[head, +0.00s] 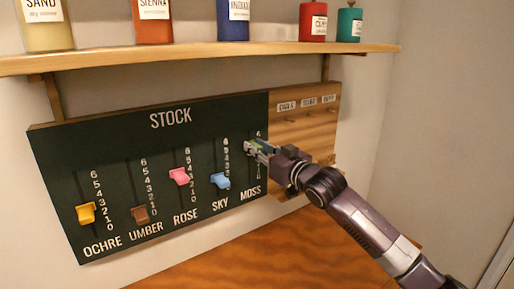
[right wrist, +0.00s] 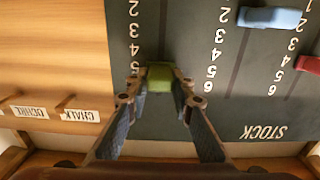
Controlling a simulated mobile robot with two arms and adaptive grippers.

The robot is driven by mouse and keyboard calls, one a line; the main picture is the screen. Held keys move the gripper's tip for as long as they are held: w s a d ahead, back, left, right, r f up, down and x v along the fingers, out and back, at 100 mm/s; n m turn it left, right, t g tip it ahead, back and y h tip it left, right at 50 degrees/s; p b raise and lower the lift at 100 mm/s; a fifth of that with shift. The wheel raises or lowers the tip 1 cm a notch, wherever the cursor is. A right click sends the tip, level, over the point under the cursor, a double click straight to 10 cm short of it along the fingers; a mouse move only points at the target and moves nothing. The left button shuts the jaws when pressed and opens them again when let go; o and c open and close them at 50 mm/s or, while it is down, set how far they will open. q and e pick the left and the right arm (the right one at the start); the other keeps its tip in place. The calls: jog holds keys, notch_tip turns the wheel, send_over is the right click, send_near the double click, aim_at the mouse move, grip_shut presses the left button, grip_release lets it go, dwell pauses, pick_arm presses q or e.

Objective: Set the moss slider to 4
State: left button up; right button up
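The moss slider is a green knob (right wrist: 160,77) on the rightmost track of the dark STOCK board (head: 150,160). In the head view my right gripper (head: 257,148) covers most of it, near the upper part of its track. In the right wrist view, which is upside down, the fingers of my right gripper (right wrist: 160,82) lie on both sides of the green knob and look closed on it. The knob appears near the 5 to 6 end of its scale; its exact mark is hard to read. My left gripper is not in view.
The sky slider (head: 220,181), rose slider (head: 179,176), umber slider (head: 141,214) and ochre slider (head: 86,213) sit to the left. A wooden shelf (head: 200,58) with several pigment jars runs above. A wooden panel with labelled pegs (head: 310,125) adjoins on the right.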

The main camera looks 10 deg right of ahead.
grip_shut()
notch_tip(320, 180, down, 3)
jog(key=shift+r, duration=0.2)
jog(key=o, duration=0.8)
grip_release()
jog(key=shift+s, duration=0.1)
jog(key=v, duration=1.2)
